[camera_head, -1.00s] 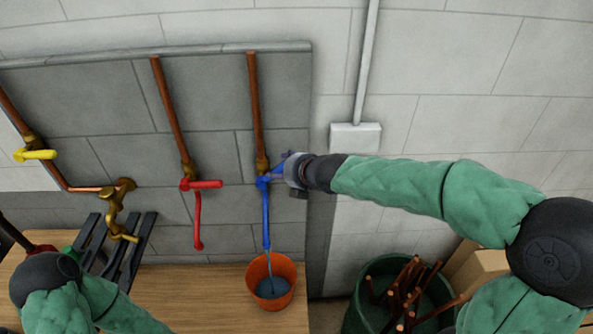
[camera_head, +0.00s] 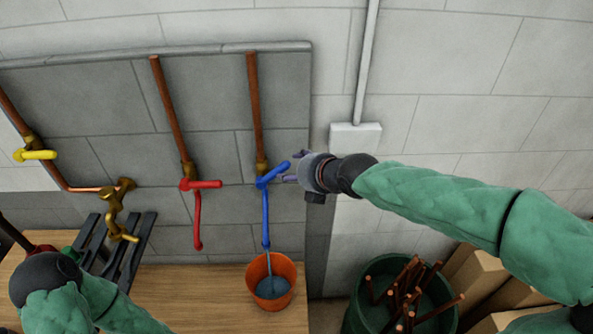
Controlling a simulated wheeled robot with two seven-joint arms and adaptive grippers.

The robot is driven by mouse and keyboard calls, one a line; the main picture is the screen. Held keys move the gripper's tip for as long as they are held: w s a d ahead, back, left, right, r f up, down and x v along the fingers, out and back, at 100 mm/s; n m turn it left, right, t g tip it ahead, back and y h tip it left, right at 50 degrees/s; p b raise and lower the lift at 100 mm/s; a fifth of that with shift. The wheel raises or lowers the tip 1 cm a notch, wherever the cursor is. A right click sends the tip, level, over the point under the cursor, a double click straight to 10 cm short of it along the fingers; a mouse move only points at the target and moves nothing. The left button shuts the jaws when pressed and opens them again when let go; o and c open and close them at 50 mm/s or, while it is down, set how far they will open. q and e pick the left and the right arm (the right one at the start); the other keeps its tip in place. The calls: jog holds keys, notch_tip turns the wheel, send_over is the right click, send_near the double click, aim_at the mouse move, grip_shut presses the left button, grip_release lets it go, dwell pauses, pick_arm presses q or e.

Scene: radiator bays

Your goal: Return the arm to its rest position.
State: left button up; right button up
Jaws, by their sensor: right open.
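My right gripper (camera_head: 297,168) is open, its fingers just to the right of the blue tap handle (camera_head: 273,174). The gripper looks empty and a small gap seems to show between it and the handle. The blue handle slants up to the right, and a blue spout (camera_head: 266,220) hangs below it. A thin stream of water runs from the spout into an orange bucket (camera_head: 259,273) that holds water. My right arm (camera_head: 440,205) stretches in from the right in a green sleeve. My left arm (camera_head: 75,300) is at the lower left; its gripper is not in view.
A red tap (camera_head: 201,184), a yellow tap (camera_head: 38,155) and a brass tap (camera_head: 115,205) are on the grey wall panel. A wooden bench (camera_head: 190,295) lies below. A green bin (camera_head: 352,318) with copper pipe pieces and cardboard boxes (camera_head: 485,275) stand at right.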

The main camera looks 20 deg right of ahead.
jog(key=s+a+f+m+g+b, duration=0.1)
jog(key=s+a+f+m+g, duration=0.15)
jog(key=f+m, duration=0.85)
jog(key=s+a+f+m+g+b, duration=0.1)
jog(key=a+f+m+g, duration=0.15)
jog(key=f, duration=1.75)
jog(key=s+a+f+m+g+b, duration=0.1)
jog(key=s+f+m+g, duration=0.1)
jog(key=s+f+m, duration=0.5)
jog(key=s+a+f+m+g+y+b, duration=0.1)
jog(key=s+a+f+m+g, duration=0.1)
jog(key=s+f+m, duration=0.6)
jog(key=s+f+g, duration=0.1)
jog(key=s+f, duration=0.3)
jog(key=f, duration=0.3)
jog(key=shift+s+a+f, duration=0.15)
jog(key=shift+a+f, duration=0.15)
